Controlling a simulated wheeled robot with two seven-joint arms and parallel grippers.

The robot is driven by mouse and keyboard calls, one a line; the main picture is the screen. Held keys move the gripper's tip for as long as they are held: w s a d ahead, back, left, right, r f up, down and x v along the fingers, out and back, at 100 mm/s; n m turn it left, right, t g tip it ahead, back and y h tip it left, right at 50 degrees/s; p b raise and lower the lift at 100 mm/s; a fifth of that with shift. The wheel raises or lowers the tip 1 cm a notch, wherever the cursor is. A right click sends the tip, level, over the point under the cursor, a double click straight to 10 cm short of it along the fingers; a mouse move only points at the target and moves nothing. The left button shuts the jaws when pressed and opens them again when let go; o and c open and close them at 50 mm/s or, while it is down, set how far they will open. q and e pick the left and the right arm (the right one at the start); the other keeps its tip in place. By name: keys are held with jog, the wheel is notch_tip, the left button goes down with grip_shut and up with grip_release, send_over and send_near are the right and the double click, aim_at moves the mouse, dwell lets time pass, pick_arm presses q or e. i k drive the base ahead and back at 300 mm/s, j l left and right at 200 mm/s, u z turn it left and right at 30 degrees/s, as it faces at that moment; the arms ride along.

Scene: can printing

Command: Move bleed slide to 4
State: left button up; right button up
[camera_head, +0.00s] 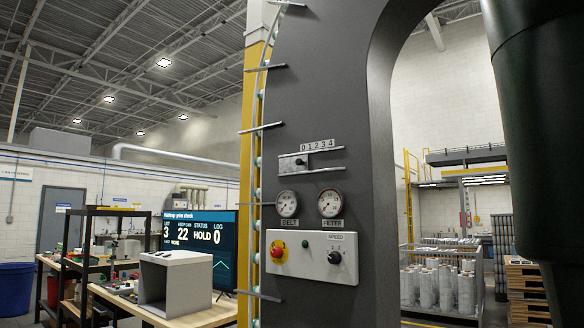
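The bleed slide is a pale track (325,160) on the dark grey machine panel, under a white scale (317,145) marked 0 1 2 3 4. Its small dark knob (299,161) sits at the left end, about below the 0. Neither my left nor my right gripper shows in the view, and nothing is seen touching the slide.
Below the slide are two round gauges (287,204) and a white control box (312,256) with a red button and a speed knob. Short rods stick out along the panel's left edge. A large dark shape (540,130) fills the upper right. A monitor (200,245) stands left.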

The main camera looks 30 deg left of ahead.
aim_at(298, 163)
jog(key=i+u, duration=0.1)
jog(key=u, duration=0.35)
jog(key=i+u, duration=0.1)
jog(key=u, duration=0.35)
jog(key=i+u, duration=0.15)
jog(key=u, duration=0.3)
